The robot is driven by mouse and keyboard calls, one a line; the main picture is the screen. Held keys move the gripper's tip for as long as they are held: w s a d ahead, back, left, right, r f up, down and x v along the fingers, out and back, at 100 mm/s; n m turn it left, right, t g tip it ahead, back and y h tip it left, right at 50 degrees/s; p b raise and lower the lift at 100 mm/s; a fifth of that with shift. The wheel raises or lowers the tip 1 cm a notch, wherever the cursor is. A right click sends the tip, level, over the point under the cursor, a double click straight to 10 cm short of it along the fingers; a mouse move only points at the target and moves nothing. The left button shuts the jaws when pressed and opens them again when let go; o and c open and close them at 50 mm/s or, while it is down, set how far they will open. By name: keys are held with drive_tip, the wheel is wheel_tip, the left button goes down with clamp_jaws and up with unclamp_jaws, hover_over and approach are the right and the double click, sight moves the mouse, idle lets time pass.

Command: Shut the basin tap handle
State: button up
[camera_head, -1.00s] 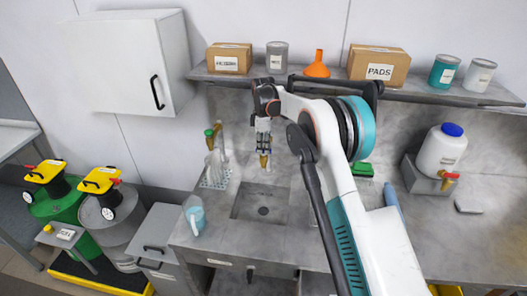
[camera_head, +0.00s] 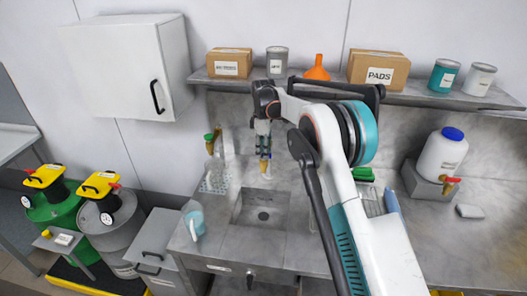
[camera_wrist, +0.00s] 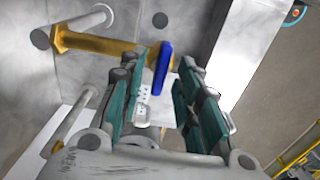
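The basin tap is a brass body (camera_wrist: 95,42) coming out of the grey wall, with a blue lever handle (camera_wrist: 162,68) at its end. In the wrist view the handle shows between the fingertips of my gripper (camera_wrist: 165,78), closer to the left finger. I cannot tell whether it touches. My gripper is open, with teal pads apart and nothing clamped. In the head view my gripper (camera_head: 263,143) points down over the back of the basin (camera_head: 250,208). The brass tap body (camera_head: 263,166) shows just below the fingers, and the fingers partly hide the handle.
A shelf (camera_head: 430,97) with boxes, cans and an orange funnel (camera_head: 316,68) runs above. A white jug (camera_head: 441,152) with a red-handled tap stands right. A bottle (camera_head: 210,143) and a pale blue jug (camera_head: 194,218) stand left of the basin. The basin is empty.

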wheel_tip(320, 180, up, 11)
drive_tip(key=shift+r, duration=0.2)
idle(0.6)
